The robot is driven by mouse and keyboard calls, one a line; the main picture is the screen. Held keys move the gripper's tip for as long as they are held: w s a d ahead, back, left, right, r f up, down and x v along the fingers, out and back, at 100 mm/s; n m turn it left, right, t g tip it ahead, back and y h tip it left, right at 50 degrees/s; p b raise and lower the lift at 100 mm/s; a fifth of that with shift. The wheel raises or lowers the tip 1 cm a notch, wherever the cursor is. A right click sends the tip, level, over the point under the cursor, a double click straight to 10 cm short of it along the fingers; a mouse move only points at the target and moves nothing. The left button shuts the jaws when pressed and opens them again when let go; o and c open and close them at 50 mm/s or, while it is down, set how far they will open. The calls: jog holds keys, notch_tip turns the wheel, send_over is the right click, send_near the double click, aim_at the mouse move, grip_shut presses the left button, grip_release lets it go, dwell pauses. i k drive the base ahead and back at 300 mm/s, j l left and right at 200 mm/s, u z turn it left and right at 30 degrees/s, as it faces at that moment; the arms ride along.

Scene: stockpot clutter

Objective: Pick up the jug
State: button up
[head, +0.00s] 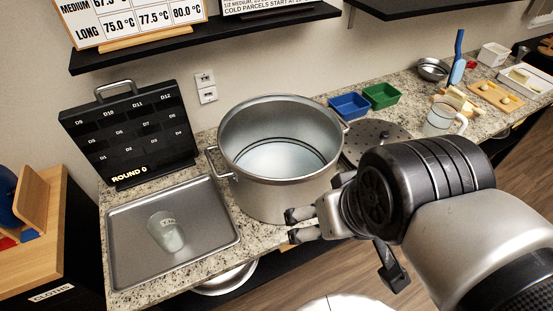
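A clear jug (437,120) with a handle on its right stands upright on the counter at the right, beyond my arm. A clear glass vessel (166,232) with small markings is on the metal tray (215,237) at the left and looks tilted or lying; I cannot tell whether it has a handle. My gripper (289,225) is in front of the large steel stockpot (263,195), near its lower right side. Its two fingers point left and are apart, with nothing between them. I cannot tell whether they touch the pot.
A perforated lid (376,138) lies right of the pot, partly behind my arm. Blue (350,105) and green (381,95) bins stand behind it. A black numbered board (128,135) stands behind the tray. Shelves (205,42) overhang the counter.

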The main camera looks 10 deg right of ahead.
aim_at(444, 111)
jog(key=l+z, duration=0.1)
jog(key=z, duration=1.4)
jog(key=i+l+u, duration=0.2)
jog(key=i+l, duration=0.15)
jog(key=i+l+u, duration=0.2)
jog(key=i+l, duration=0.25)
jog(key=i+l+u, duration=0.2)
jog(key=i+l, duration=0.25)
jog(key=i+l+u, duration=0.2)
jog(key=i+l, duration=0.15)
jog(key=l, duration=0.3)
